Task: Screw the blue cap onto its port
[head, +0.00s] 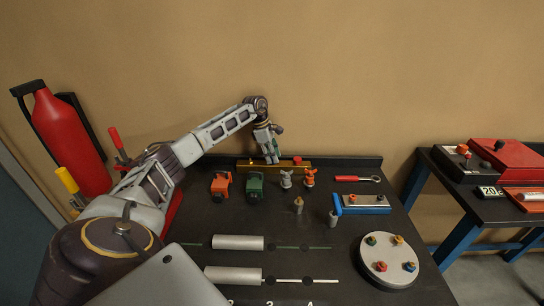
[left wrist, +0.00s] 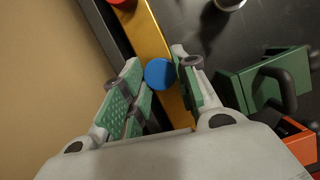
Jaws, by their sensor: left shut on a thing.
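The blue cap (left wrist: 159,73) is a round disc between the fingers of my left gripper (left wrist: 166,75) in the left wrist view. The gripper is shut on it, over the brass-coloured bar (left wrist: 147,28). The port under the cap is hidden, so I cannot tell whether the cap is seated or how far it is turned. In the head view my left gripper (head: 271,160) points down at the bar (head: 246,166) at the back of the table and hides the blue cap. A red cap (head: 297,158) sits on the bar to the right. My right gripper is not in view.
An orange block (head: 221,184) and a green block (head: 255,186) stand in front of the bar. Small grey and orange fittings (head: 286,179) stand to their right. A round white plate (head: 388,275) with coloured knobs lies at the front right of the black table.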

